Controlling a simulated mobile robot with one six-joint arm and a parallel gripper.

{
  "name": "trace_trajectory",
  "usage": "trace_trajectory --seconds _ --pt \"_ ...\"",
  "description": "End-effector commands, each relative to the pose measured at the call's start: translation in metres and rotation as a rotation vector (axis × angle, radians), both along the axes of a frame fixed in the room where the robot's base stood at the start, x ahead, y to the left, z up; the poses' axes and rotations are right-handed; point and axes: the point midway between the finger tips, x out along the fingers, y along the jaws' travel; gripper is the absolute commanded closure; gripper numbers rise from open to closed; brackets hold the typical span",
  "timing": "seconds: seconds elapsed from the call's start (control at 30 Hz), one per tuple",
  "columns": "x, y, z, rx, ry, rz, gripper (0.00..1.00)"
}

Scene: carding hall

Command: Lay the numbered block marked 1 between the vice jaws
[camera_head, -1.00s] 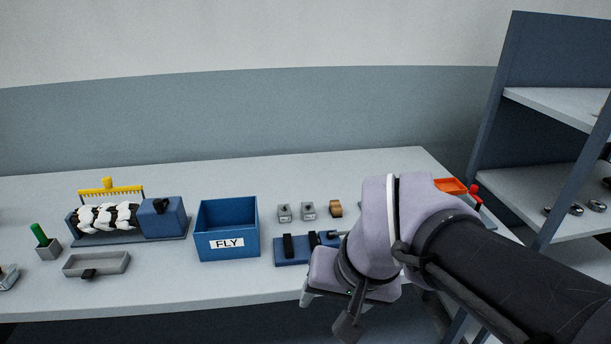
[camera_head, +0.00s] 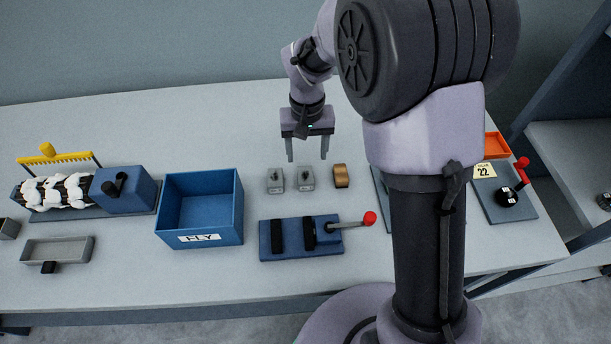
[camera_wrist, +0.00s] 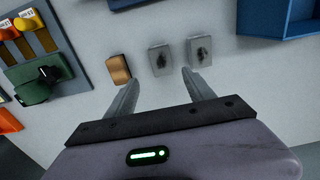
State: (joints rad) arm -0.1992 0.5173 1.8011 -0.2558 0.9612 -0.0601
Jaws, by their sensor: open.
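Two small grey blocks with dark marks stand side by side on the bench, the left one (camera_head: 275,180) and the right one (camera_head: 305,179). They also show in the wrist view (camera_wrist: 199,53) (camera_wrist: 160,60). A brown block (camera_head: 341,176) stands to their right. I cannot read any number on them. The blue vice (camera_head: 294,246) lies in front of them, with two black jaws (camera_head: 278,236) (camera_head: 308,233), a gap between them, and a red-knobbed handle (camera_head: 369,219). My gripper (camera_head: 306,159) is open and empty, pointing down above and just behind the blocks.
A blue bin marked FLY (camera_head: 200,239) stands left of the vice. Further left are a roller machine with a yellow comb (camera_head: 58,157) and a grey tray (camera_head: 58,250). A panel with a red lever (camera_head: 522,164) and an orange tray (camera_head: 497,145) are at right.

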Motion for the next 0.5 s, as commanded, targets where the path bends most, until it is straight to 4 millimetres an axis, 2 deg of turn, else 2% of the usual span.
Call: trace_trajectory --seconds 0.03,0.1,0.33,0.5 --pt "-0.001 0.0 -0.018 -0.001 0.003 0.0 0.38" --pt "-0.001 0.0 -0.031 0.0 0.002 0.0 0.38" --pt "-0.003 0.002 -0.052 0.0 0.0 0.0 0.38" --pt "-0.01 0.005 -0.087 0.0 0.002 -0.001 0.38"
